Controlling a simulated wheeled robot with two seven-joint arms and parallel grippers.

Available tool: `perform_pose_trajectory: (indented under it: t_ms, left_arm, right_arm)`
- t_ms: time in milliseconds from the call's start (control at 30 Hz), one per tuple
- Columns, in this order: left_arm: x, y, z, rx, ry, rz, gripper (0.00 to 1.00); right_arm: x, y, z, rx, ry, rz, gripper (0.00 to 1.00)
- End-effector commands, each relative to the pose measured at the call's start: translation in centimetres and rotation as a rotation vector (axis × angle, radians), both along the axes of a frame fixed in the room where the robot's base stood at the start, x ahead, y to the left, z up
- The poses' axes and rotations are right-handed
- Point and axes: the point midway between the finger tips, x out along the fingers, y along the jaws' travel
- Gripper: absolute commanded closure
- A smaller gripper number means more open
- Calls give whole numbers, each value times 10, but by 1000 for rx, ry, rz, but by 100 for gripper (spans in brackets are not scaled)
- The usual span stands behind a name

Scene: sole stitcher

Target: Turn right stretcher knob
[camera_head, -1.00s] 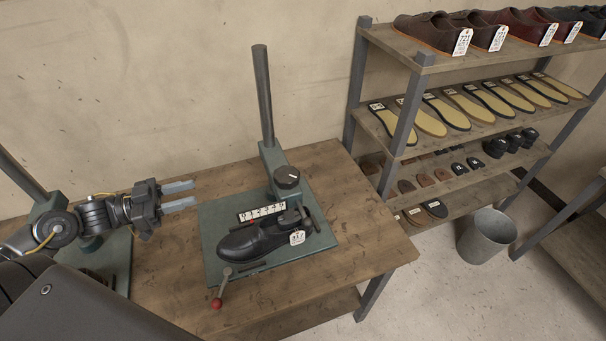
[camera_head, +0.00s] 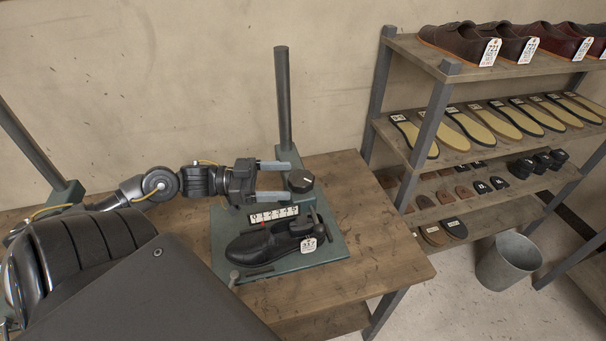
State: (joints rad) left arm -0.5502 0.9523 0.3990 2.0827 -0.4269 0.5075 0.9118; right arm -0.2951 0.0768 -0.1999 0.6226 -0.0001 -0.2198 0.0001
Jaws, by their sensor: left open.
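The right stretcher is a green base plate (camera_head: 318,260) with an upright post on the wooden table. Its black round knob (camera_head: 301,181), with a white mark on top, sits at the foot of the post. My left gripper (camera_head: 280,180) is open, its two pale fingers pointing right toward the knob. The fingertips appear close to the knob's left side, one beyond and one nearer; I cannot tell whether they touch it. A black shoe (camera_head: 268,248) with a white tag lies on the stretcher in front of a numbered scale (camera_head: 273,215). My right gripper is not in view.
A second green stretcher post (camera_head: 30,150) stands at the far left, partly hidden by my arm. A shelf rack (camera_head: 430,130) with shoes and soles stands right of the table. A metal bucket (camera_head: 508,262) is on the floor. The table's right end (camera_head: 390,260) is clear.

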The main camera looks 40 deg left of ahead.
Motion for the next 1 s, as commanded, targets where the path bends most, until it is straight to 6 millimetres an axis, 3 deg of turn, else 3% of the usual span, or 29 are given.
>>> perform_pose_trajectory:
  t_ms: [33, 167, 433, 767, 1000]
  left_arm:
    - [7, -8, -5, 0, -7, -4, 23]
    - [21, -24, -4, 1, -6, -2, 23]
    - [35, -40, -1, -1, -1, 0, 23]
    - [36, -42, 0, -1, 1, 1, 23]
    - [36, -42, 0, -1, 1, 1, 54]
  right_arm:
    - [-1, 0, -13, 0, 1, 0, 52]
    - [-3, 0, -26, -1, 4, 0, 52]
    - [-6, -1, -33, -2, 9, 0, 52]
    - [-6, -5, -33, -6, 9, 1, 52]
    - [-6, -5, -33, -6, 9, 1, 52]
